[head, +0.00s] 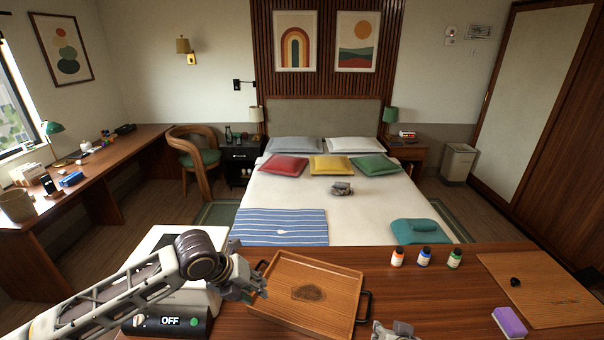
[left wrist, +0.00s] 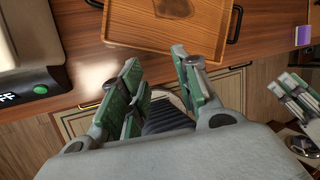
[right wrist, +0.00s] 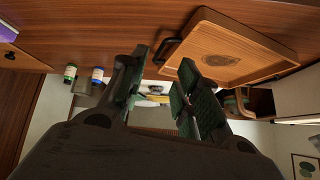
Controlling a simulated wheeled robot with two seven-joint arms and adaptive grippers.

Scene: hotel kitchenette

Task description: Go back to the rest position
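My left gripper (head: 252,284) is over the left edge of the wooden tray (head: 335,312) in the head view. In the left wrist view, the fingers of my left gripper (left wrist: 157,60) are spread with nothing between them. My right gripper (head: 393,330) shows only partly at the bottom edge of the head view, in front of the tray's right corner. In the right wrist view, the fingers of my right gripper (right wrist: 163,62) are apart and empty. The tray also shows in the left wrist view (left wrist: 140,38) and the right wrist view (right wrist: 225,35).
A device with an OFF display (head: 170,321) stands left of the tray. Right of it are three small bottles (head: 424,257), a wooden board (head: 540,285) and a purple sponge (head: 509,322). A bed (head: 300,195) lies beyond the counter.

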